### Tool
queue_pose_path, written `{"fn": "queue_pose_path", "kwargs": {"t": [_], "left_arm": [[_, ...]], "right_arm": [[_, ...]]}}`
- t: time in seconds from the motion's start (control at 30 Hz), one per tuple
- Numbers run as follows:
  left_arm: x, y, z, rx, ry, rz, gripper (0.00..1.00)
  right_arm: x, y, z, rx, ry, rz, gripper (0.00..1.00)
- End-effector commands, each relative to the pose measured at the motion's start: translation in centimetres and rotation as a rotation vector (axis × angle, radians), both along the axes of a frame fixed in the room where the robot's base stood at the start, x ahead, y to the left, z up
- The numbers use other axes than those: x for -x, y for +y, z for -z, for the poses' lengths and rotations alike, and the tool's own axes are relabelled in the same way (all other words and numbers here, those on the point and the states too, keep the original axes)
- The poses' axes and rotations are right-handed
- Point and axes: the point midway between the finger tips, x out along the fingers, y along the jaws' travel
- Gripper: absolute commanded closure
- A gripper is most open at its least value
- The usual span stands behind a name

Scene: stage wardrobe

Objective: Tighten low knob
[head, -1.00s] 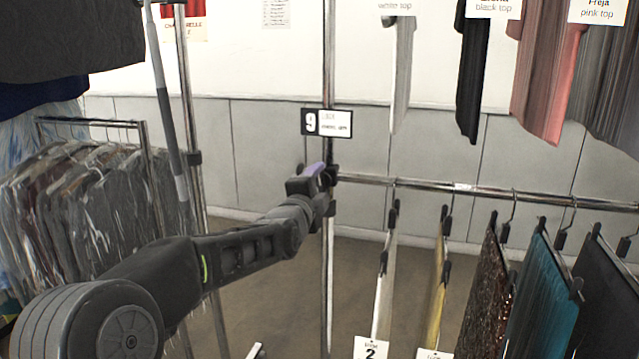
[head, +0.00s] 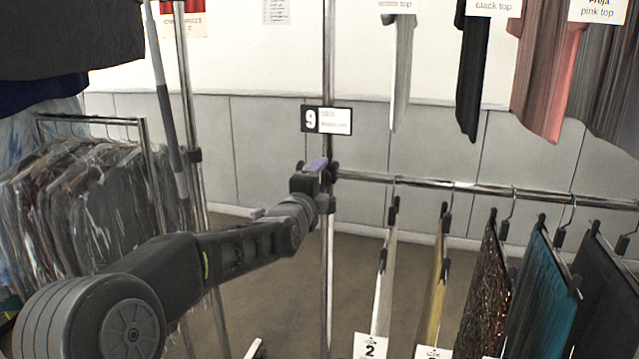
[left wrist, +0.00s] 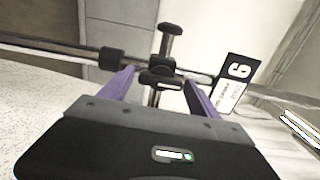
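My left gripper (head: 322,168) is at the clamp joint where the hanging rail meets the chrome upright, just below the number 9 sign. In the left wrist view its two purple fingers (left wrist: 160,88) stand apart. A black knob (left wrist: 160,78) lies between them, with a gap showing on each side; I cannot tell whether the fingertips touch it. A second black T-shaped knob (left wrist: 171,29) stands beyond it on the same joint. In the head view the gripper largely hides the knob. My right gripper is not in view.
The upright (head: 327,270) carries the number 9 sign (head: 326,121). The hanging rail (head: 420,182) runs right with several garments below it. Bagged clothes on a rack (head: 95,121) stand at left. Tops hang at upper right. Floor shows between upright and left rack.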

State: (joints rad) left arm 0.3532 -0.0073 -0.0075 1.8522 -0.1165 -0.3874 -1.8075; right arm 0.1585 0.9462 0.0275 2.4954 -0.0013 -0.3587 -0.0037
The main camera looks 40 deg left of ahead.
Motion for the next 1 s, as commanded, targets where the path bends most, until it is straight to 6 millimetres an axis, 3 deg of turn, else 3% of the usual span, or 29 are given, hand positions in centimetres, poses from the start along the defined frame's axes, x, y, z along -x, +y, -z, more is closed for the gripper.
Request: {"fn": "queue_pose_path", "kwargs": {"t": [0.1,0.47,0.8,1.0], "left_arm": [[0.0,0.0,-0.1,0.001,-0.001,0.000,0.18],[0.5,-0.1,-0.1,0.001,-0.004,-0.001,0.18],[5.3,-1.8,-0.1,0.001,-0.004,-0.002,0.18],[7.2,-2.5,0.0,0.000,-0.002,0.000,0.18]], "right_arm": [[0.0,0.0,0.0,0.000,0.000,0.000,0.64],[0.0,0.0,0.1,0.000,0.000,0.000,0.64],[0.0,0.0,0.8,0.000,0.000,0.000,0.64],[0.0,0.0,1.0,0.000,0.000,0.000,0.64]]}}
